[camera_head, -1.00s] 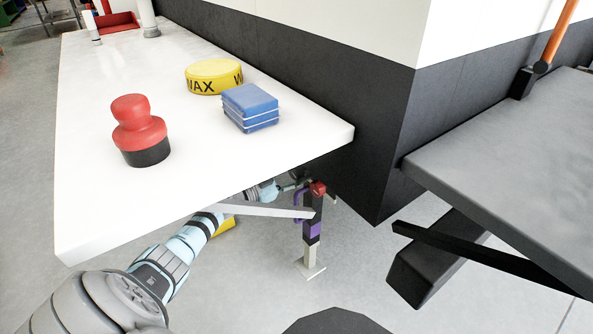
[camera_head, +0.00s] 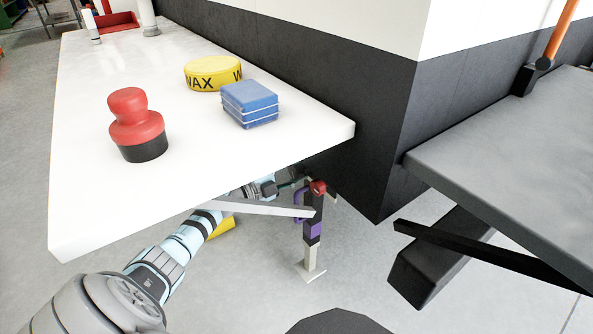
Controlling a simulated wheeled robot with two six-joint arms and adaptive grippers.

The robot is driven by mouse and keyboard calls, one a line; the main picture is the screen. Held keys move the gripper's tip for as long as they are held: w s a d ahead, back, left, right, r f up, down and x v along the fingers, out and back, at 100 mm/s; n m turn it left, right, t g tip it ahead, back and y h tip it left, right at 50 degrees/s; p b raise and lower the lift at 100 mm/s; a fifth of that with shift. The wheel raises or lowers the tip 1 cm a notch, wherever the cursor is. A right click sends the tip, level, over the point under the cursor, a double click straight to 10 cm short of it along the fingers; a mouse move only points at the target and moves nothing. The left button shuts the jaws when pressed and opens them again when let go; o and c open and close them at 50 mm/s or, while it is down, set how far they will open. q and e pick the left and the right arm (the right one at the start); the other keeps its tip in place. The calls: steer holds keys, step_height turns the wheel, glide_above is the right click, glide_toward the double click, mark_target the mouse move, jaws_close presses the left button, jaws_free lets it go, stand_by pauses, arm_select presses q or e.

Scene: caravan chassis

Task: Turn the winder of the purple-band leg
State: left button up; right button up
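The purple-band leg (camera_head: 313,228) stands upright on the floor under the corner of the white table, beside the dark caravan wall. It has a black upper part, a purple band and a pale foot. A red piece (camera_head: 318,187) sits at its top, and a purple handle-like part (camera_head: 299,204) shows on its left side; I cannot tell which part is the winder. My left arm reaches under the table to the leg's top. The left gripper (camera_head: 292,184) is small and partly hidden by the table edge, so its fingers are unclear. My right gripper is not in view.
The white table (camera_head: 90,200) overhangs my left arm and holds a red-and-black knob-shaped object (camera_head: 137,125), a yellow WAX tin (camera_head: 213,75) and a blue block (camera_head: 250,104). A grey slab (camera_head: 510,170) with a black brace is at right. A yellow object (camera_head: 222,229) shows behind my arm.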

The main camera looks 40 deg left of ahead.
arm_select(q)
steer(key=shift+f+m, duration=0.2)
steer(key=shift+m, duration=0.3)
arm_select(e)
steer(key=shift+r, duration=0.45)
arm_select(q)
steer(key=o, duration=1.1)
steer(key=shift+s+a, duration=0.1)
steer(key=shift+s, duration=0.05)
steer(key=shift+o, duration=0.2)
steer(key=shift+r, duration=0.1)
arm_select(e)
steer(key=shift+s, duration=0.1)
arm_select(q)
steer(key=v, duration=1.1)
steer(key=shift+s, duration=0.4)
